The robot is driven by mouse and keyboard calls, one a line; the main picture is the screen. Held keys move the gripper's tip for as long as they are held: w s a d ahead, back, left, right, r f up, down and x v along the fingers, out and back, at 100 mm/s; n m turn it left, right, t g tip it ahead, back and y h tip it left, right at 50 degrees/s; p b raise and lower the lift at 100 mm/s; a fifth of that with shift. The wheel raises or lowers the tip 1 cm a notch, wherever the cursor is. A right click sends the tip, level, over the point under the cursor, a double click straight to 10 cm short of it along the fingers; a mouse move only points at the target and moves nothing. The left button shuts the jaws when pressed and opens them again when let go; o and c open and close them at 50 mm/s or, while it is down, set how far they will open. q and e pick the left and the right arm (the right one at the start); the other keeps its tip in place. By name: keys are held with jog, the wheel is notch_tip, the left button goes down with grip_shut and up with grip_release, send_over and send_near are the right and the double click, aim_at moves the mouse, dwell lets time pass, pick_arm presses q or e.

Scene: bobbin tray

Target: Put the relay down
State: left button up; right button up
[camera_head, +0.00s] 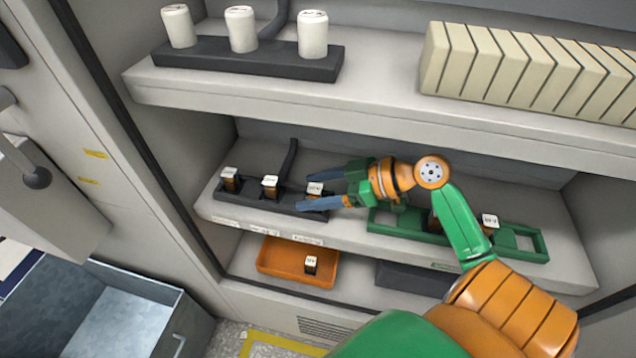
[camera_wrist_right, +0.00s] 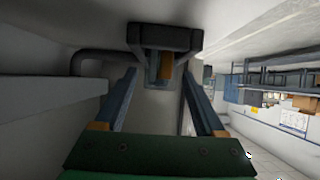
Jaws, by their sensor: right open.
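A black rail (camera_head: 262,199) on the middle shelf holds a row of small relays with white tops and brown bodies: one at the left (camera_head: 230,179), one in the middle (camera_head: 270,187) and one at the right end (camera_head: 315,189). My right gripper (camera_head: 306,191) is open, its two blue fingers pointing left around the right-end relay, which seems to stand in the rail. In the right wrist view the fingers (camera_wrist_right: 160,88) are spread apart, with an orange-and-blue block (camera_wrist_right: 160,68) beyond them below a dark piece. My left gripper is not in view.
A green rail (camera_head: 400,222) on the right holds a relay (camera_head: 489,222); my arm partly hides it. An orange bin (camera_head: 272,263) below contains a relay (camera_head: 311,264). White bobbins (camera_head: 241,30) and cream blocks (camera_head: 520,75) stand on the shelf above, close over my arm.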

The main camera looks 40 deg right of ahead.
jog(key=shift+r, duration=0.2)
jog(key=shift+r+p, duration=0.8)
jog(key=shift+s+d+b, duration=0.4)
jog(key=shift+s+d, duration=0.25)
jog(key=v, duration=1)
jog(key=shift+r, duration=0.15)
